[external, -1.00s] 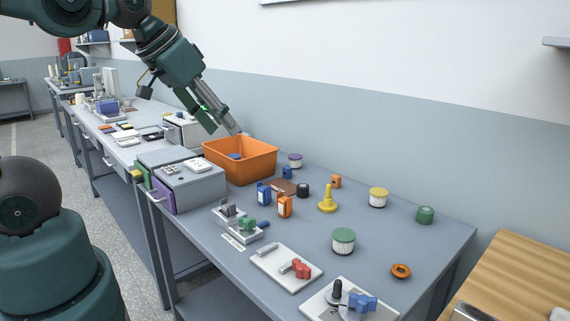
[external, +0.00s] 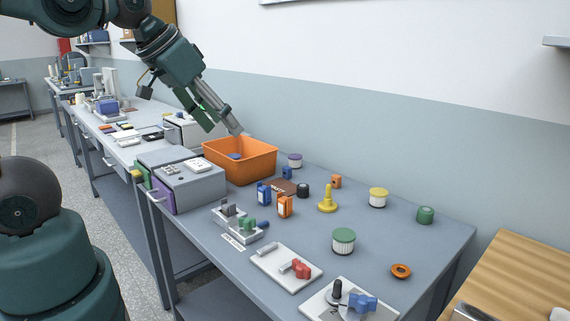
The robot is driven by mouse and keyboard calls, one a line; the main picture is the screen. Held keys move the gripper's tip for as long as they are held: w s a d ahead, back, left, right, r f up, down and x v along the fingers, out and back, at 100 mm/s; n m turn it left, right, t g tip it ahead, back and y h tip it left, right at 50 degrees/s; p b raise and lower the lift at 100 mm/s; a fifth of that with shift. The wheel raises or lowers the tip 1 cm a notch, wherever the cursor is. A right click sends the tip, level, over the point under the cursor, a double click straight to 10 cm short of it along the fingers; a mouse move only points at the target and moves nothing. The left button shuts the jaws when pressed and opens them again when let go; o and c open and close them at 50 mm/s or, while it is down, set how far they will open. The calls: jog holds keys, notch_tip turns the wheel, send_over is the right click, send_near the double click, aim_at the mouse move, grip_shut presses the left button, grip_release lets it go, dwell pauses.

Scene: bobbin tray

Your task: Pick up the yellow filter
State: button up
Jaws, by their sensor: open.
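The yellow filter (external: 378,197) is a short white pleated cylinder with a yellow cap. It stands upright on the bench toward the back right, apart from other things. My gripper (external: 236,131) is open, pointing down at the rear of the orange bin (external: 248,168), far to the left of the yellow filter. A blue object (external: 235,156) lies inside the bin; the rest of the bin's inside is mostly hidden by its walls.
A green-capped filter (external: 343,241) and a purple-capped filter (external: 295,160) also stand on the bench. A yellow cone-shaped piece (external: 327,200) is left of the yellow filter, and a green cylinder (external: 425,215) is right of it. Clamp fixtures (external: 286,269) line the front.

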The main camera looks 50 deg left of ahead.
jog(key=shift+w, duration=0.1)
jog(key=n+h+b, duration=1.1)
jog(key=n+b, duration=0.2)
jog(key=n, duration=1)
send_over(378, 198)
jog(key=a, duration=0.4)
notch_tip(378, 198, down, 21)
jog(key=shift+w+f+n+h, duration=0.3)
jog(key=shift+w+f+n, duration=0.2)
jog(key=shift+n, duration=0.1)
jog(key=shift+f+b, duration=0.35)
jog(key=shift+f, duration=1.35)
